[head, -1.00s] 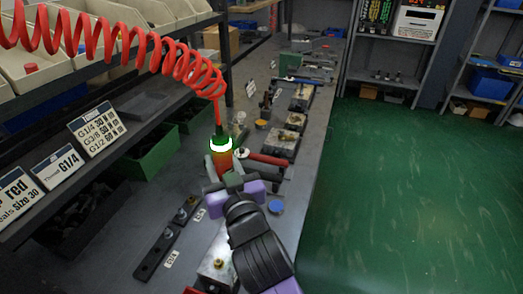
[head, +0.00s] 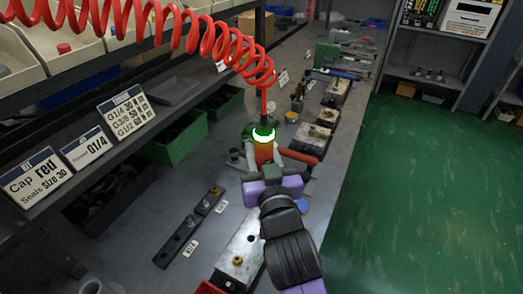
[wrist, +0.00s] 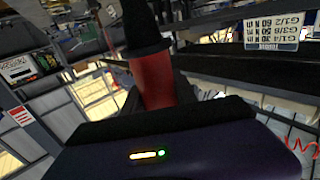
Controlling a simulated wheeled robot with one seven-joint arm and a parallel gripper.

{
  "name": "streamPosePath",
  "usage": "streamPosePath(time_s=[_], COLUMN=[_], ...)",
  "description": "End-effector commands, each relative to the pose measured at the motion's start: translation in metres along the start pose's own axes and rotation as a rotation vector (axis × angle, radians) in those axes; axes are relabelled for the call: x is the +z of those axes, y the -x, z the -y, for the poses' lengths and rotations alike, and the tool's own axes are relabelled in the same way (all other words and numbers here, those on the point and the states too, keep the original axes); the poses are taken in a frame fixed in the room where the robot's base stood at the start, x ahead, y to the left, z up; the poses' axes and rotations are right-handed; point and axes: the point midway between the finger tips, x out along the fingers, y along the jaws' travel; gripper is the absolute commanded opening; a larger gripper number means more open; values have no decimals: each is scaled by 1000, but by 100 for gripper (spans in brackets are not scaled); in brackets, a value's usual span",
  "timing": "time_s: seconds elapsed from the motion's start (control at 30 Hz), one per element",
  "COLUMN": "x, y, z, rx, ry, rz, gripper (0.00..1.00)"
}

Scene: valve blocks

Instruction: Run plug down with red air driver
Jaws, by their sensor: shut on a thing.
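My gripper (head: 265,177), with purple sides, is shut on the red air driver (head: 264,154). The driver stands upright above the bench, with a bright green-white ring near its top and a coiled red hose (head: 180,30) running up to the left. In the wrist view the driver (wrist: 152,80) shows as a red cylinder with a black top. A pale metal valve block (head: 246,243) lies on the bench nearer to me, partly behind my arm. A brass plug (head: 237,261) shows on its top face. The driver's lower tip is hidden by my gripper.
A dark rail with fittings (head: 188,228) lies left of the block. Green bins (head: 180,142) and label signs (head: 125,108) stand at the left shelf. Another red handle (head: 300,155) is just right of the driver. More blocks (head: 311,138) sit farther along the bench (head: 130,245).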

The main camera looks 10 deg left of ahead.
Motion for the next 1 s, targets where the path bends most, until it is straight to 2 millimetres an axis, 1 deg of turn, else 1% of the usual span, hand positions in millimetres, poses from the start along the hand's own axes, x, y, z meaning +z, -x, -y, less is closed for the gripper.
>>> streamPosePath(time_s=[0.5, 0.63, 1.0], x=[38, 42, 42], y=[0, 0, 0], z=[0, 0, 0], rx=[0, 0, 0], ry=[1, 0, 0], rz=[-6, -6, -6], gripper=[0, 0, 0])
